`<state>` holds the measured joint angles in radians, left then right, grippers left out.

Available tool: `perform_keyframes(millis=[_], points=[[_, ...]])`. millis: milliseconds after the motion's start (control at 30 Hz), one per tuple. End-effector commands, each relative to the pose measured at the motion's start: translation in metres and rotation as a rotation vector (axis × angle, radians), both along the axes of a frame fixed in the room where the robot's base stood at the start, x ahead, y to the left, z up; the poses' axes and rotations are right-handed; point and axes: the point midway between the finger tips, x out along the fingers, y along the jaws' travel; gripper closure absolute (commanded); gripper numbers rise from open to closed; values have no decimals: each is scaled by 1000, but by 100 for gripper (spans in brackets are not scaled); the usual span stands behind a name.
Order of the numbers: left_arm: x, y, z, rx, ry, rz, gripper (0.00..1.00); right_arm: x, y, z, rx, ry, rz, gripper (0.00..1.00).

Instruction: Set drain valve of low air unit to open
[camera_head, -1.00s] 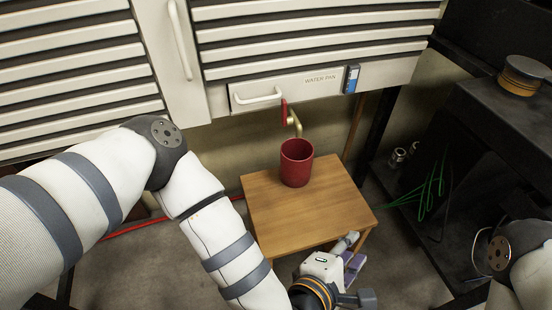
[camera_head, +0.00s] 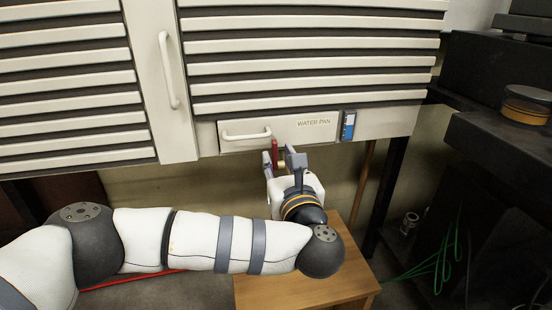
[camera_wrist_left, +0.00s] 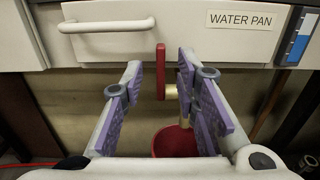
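The drain valve's red lever handle (camera_head: 275,152) hangs upright below the white water pan drawer; it also shows in the wrist view (camera_wrist_left: 160,72). Its brass pipe (camera_wrist_left: 171,91) is partly hidden by my right-hand finger. My left gripper (camera_head: 281,161) is in front of the valve, its fingers spread and empty. In the wrist view, the handle appears in the gap between the fingertips (camera_wrist_left: 159,68), with space on both sides. A red cup (camera_wrist_left: 170,142) shows below the gripper, hidden in the head view. My right gripper is out of view.
The water pan drawer (camera_head: 291,131) has a white handle (camera_head: 246,135) left of the valve and a blue-and-white gauge (camera_head: 349,125) at right. A wooden table (camera_head: 347,275) stands below. Dark shelving (camera_head: 500,160) is at the right.

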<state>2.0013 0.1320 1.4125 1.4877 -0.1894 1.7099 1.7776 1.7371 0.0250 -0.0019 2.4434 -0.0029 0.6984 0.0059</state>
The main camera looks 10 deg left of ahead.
Motion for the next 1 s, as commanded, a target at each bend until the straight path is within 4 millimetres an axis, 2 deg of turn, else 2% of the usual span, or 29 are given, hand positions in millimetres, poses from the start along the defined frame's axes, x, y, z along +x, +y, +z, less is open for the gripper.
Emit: perform_keyframes(millis=[100, 200, 467, 600, 1000], points=[[18, 6, -2, 1, 1, 1, 72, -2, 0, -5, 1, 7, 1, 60], [26, 8, -1, 2, 2, -1, 72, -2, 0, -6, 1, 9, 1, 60], [28, 9, 0, 2, 2, -2, 72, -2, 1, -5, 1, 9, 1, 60], [28, 9, 0, 2, 2, -2, 100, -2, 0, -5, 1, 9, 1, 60], [26, 8, -4, 13, -28, -3, 100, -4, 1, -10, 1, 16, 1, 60]])
